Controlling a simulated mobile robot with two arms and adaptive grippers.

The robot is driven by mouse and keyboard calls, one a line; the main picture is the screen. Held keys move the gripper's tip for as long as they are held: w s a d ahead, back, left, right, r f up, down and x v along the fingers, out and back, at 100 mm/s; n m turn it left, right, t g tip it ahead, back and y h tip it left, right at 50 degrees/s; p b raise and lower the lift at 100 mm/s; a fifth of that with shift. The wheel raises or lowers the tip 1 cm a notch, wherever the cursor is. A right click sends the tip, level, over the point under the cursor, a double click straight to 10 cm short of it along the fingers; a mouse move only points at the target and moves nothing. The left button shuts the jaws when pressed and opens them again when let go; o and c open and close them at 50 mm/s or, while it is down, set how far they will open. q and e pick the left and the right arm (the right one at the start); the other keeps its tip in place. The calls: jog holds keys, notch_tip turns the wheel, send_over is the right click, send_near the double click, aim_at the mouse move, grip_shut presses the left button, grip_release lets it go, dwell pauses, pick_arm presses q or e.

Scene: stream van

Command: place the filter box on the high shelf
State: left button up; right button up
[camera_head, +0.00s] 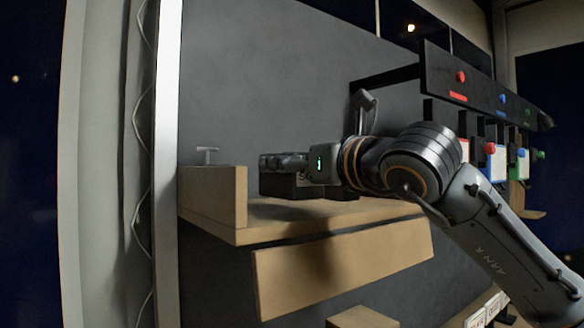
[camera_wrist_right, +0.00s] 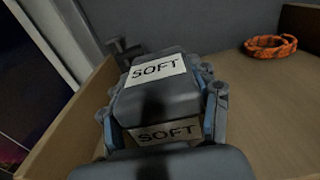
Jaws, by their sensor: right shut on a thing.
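The filter box (camera_head: 280,185) is dark grey with pale labels reading "SOFT". It is low over the wooden shelf (camera_head: 330,215), near the raised left end board; I cannot tell whether its underside touches the shelf. My right gripper (camera_head: 272,161) reaches in from the right and is shut on the box. In the right wrist view the box (camera_wrist_right: 150,104) sits between the gripper's fingers (camera_wrist_right: 163,100), its labels facing the camera. The shelf (camera_wrist_right: 245,90) spreads out around it. The gripper hides part of the box in the head view. My left gripper is not in view.
An orange coiled rope (camera_wrist_right: 270,46) lies on the shelf in the wrist view. A small grey hook (camera_head: 207,151) is beside the shelf's left end board. A tilted wooden panel (camera_head: 340,268) is below. A black rack (camera_head: 480,90) with coloured knobs and tags stands right.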

jog(key=shift+f+p, duration=0.4)
jog(key=shift+f, duration=0.4)
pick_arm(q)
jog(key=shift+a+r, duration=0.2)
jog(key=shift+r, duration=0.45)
pick_arm(e)
jog(key=shift+f, duration=0.1)
jog(key=shift+f+b, duration=0.2)
jog(key=shift+b, duration=0.2)
jog(key=o, duration=1.3)
pick_arm(q)
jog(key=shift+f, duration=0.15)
jog(key=shift+p, duration=0.3)
pick_arm(e)
jog(key=shift+s+d+r, duration=0.1)
jog(key=shift+r, duration=0.1)
pick_arm(q)
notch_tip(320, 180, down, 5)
jog(key=b, duration=0.5)
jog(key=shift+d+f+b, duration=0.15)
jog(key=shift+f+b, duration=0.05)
jog(key=shift+b, duration=0.15)
pick_arm(e)
jog(key=v, duration=1.2)
